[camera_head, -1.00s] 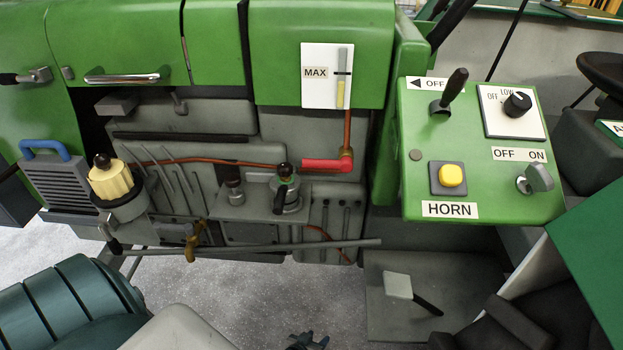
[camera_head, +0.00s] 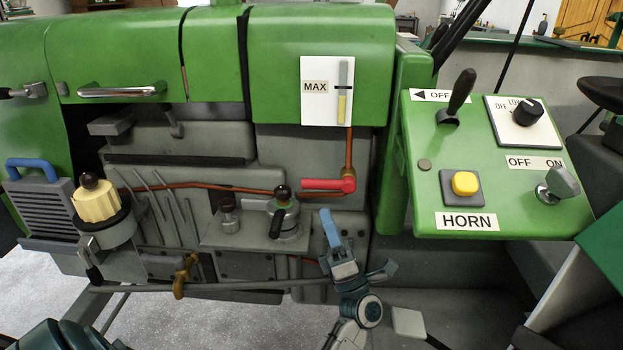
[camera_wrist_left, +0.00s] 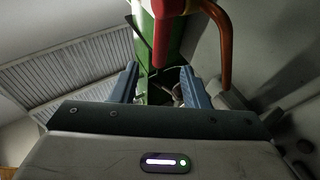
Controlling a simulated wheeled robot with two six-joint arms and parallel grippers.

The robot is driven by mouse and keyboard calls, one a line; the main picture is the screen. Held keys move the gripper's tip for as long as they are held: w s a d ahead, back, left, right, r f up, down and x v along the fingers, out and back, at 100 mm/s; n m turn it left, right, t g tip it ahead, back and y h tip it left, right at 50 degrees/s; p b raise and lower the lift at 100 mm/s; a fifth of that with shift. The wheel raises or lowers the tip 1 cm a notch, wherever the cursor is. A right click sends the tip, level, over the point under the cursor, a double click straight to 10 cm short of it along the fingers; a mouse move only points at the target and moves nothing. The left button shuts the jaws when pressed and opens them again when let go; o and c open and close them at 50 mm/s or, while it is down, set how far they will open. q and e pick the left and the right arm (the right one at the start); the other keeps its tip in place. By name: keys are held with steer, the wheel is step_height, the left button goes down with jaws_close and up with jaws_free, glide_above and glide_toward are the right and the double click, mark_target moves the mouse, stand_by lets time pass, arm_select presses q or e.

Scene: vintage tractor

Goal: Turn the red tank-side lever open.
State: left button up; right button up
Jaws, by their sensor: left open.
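The red tank-side lever (camera_head: 322,184) lies horizontally, pointing left from its pivot at the foot of the copper pipe under the gauge. My left gripper (camera_head: 350,240) is open and empty, below the lever and apart from it in the head view. In the left wrist view the red lever (camera_wrist_left: 160,40) reaches down from the top, its tip above and between the two blue fingers of my left gripper (camera_wrist_left: 158,85). My right gripper is not in view.
The copper pipe (camera_head: 349,150) runs up to the MAX gauge (camera_head: 327,92). A black-handled valve (camera_head: 282,212) stands to the left. A green control panel (camera_head: 490,150) juts out at the right. A long grey rod (camera_head: 220,287) runs across below.

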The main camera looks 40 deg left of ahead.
mark_target(314, 181)
arm_select(q)
steer(key=p+x, duration=0.2)
steer(key=x, duration=0.7)
steer(key=shift+d, duration=0.15)
steer(key=shift+w+a+r+p, duration=0.2)
steer(key=shift+a+r+p, duration=0.1)
steer(key=shift+a+r, duration=0.1)
jaws_close()
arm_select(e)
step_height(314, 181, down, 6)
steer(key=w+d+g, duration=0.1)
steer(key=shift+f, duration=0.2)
